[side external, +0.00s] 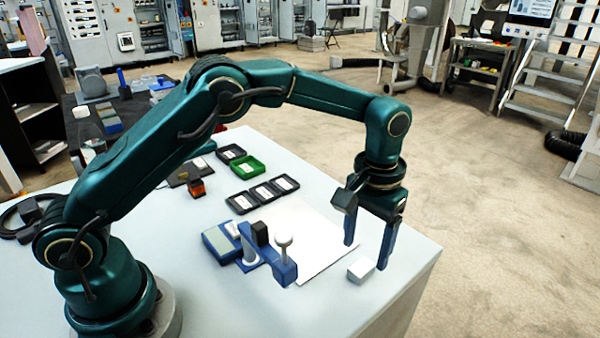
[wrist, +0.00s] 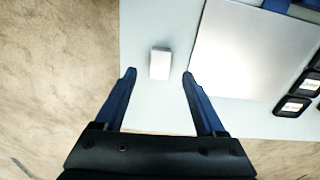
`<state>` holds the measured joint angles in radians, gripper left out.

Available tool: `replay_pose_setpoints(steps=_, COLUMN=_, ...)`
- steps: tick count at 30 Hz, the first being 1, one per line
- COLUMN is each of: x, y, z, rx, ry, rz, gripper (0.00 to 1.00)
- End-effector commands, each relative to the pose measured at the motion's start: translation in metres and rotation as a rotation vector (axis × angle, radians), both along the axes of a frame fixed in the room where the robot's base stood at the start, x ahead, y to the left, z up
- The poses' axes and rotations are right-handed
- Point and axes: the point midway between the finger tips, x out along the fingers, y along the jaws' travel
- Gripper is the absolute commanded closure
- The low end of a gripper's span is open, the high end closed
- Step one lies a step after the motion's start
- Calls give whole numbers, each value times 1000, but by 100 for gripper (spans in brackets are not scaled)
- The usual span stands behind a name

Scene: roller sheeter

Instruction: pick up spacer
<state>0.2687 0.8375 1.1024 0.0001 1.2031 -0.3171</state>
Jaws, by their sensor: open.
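A small white block, which I take to be the spacer (side external: 361,271), lies on the pale table near its front right edge. It also shows in the wrist view as a small white block (wrist: 160,64), between the lines of the two fingers. My gripper (side external: 366,256) points down with its blue fingers apart, and nothing is held. In the wrist view the fingertips (wrist: 159,73) lie to the left and right of the block. The gripper appears to be above the block, but the exact height is hard to tell.
A blue fixture (side external: 284,270) with a white knob stands left of the block, beside a white sheet (side external: 318,262). Black trays (side external: 241,203) and a green tray (side external: 247,166) lie farther back. The table edge (side external: 420,268) is close on the right.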

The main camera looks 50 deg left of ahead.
Motion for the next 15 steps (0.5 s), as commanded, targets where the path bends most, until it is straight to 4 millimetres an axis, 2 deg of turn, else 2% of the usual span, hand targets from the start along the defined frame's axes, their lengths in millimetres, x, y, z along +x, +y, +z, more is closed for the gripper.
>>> replay_pose_setpoints(steps=7, x=-1, y=0, z=-31, rx=2, ry=0, rz=1, gripper=28)
replay_pose_setpoints(steps=15, x=0, y=1, z=-43, rx=1, ry=-3, rz=1, gripper=28)
